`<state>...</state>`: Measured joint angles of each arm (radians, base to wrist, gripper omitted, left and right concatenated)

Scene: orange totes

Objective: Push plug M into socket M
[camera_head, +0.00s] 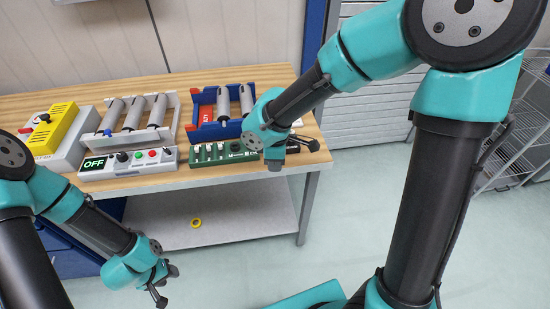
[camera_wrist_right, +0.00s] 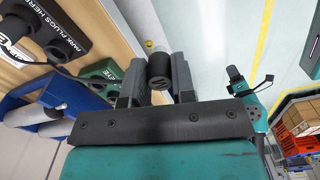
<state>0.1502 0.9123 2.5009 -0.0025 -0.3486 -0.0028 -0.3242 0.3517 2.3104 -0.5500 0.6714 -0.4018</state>
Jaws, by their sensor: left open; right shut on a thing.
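My right gripper (camera_head: 292,155) is over the front right of the table, by the right end of the green socket block (camera_head: 222,154). In the right wrist view it is shut on a dark cylindrical plug (camera_wrist_right: 158,70), held between the two fingers; a mark on its end is too small to read surely. The green block also shows in the right wrist view (camera_wrist_right: 100,70), left of the fingers and apart from the plug. Its right part is hidden by my right gripper in the head view, and I cannot tell which opening is socket M. My left gripper (camera_head: 167,284) is open and empty, low in front of the table.
A black block (camera_wrist_right: 42,28) lettered "PARK PLUGS HERE" shows in the right wrist view. A control panel (camera_head: 128,170) reading OFF, a yellow box (camera_head: 55,130) and roller racks (camera_head: 150,135) stand on the wooden table (camera_head: 190,179). A yellow ring (camera_head: 196,223) lies on the lower shelf.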

